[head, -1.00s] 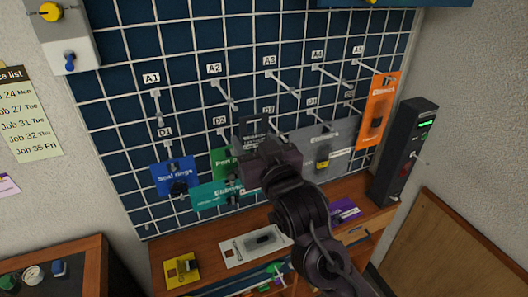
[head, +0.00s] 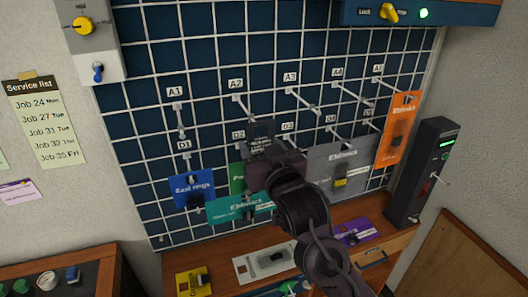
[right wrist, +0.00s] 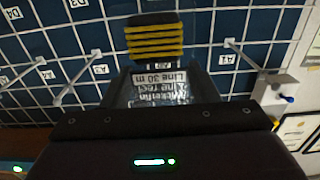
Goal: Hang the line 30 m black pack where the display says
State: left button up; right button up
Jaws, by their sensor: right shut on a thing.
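My right gripper (head: 274,165) is shut on a black pack (head: 260,136) and holds it upright in front of the wire grid. The pack is in front of the grid between the columns of hook A2 (head: 243,105) and hook A3 (head: 303,102), below the A row. Whether it touches any hook cannot be told. A dark device with a small green display (head: 447,143) stands at the right; its text is unreadable. My left gripper is out of view.
Hook A1 (head: 180,120) is empty. Blue (head: 191,188), teal (head: 240,207), grey (head: 338,165) and orange (head: 399,130) packs hang nearby. Yellow (head: 193,282), white (head: 265,262) and purple (head: 353,232) packs lie on the wooden shelf below.

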jog(key=shift+b+x, duration=0.3)
jog(key=shift+x, duration=1.75)
jog(key=shift+w+a+f, duration=0.2)
jog(key=shift+w+f, duration=0.25)
jog(key=shift+w, duration=0.25)
jog(key=o, duration=1.2)
jog(key=shift+c, duration=0.2)
